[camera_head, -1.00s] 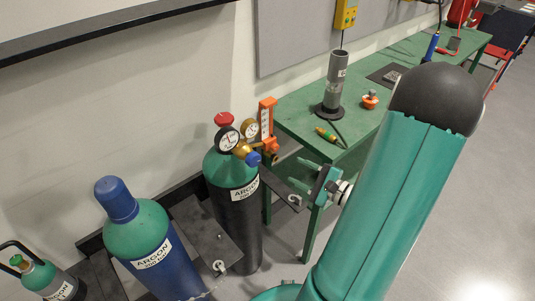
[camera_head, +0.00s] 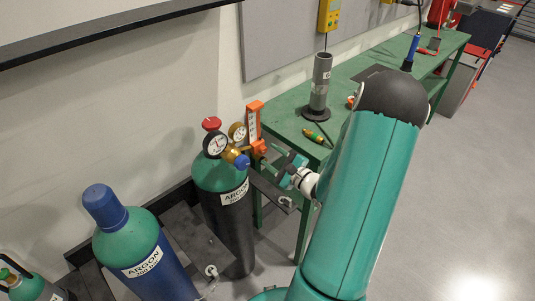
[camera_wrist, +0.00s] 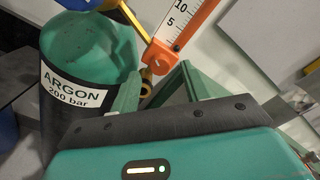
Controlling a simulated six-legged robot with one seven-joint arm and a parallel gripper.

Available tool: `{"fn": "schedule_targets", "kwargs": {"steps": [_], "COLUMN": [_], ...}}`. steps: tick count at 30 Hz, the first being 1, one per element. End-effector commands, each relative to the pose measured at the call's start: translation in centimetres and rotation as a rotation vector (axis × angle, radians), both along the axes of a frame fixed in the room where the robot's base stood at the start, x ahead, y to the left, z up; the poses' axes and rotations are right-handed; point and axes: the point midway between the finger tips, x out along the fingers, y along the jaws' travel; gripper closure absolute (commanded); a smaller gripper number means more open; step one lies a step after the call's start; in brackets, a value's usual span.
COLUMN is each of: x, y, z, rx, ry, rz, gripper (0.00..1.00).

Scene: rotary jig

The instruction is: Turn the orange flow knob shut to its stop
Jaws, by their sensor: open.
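The orange flow knob (camera_head: 260,147) sits at the foot of the orange-framed flowmeter (camera_head: 253,122), on the brass regulator of the green-topped argon cylinder (camera_head: 233,204). My gripper (camera_head: 272,160) is open and empty, just right of the knob and close to it. In the wrist view, the flowmeter (camera_wrist: 184,28) with its white scale slants down towards the space between my two green fingertips (camera_wrist: 160,72). A small brass fitting (camera_wrist: 147,82) shows between the fingers. I cannot make out the knob clearly in the wrist view.
Another argon cylinder, blue with a blue cap (camera_head: 108,204), stands at the left front. The green bench (camera_head: 291,104) is behind my gripper and holds a grey tube on a stand (camera_head: 320,85) and a small green-and-brass part (camera_head: 316,136).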

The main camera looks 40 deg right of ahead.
Motion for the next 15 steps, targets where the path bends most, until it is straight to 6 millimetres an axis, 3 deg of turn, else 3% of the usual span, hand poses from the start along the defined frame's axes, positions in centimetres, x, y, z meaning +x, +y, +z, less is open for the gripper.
{"fn": "schedule_targets", "kwargs": {"steps": [6,15], "x": [2.3,2.5], "y": [0.2,0.2], "z": [0.0,0.0], "rx": [-0.001,-0.001], "ry": [0.0,0.001], "rz": [0.001,0.001], "gripper": [0.53,0.53]}}
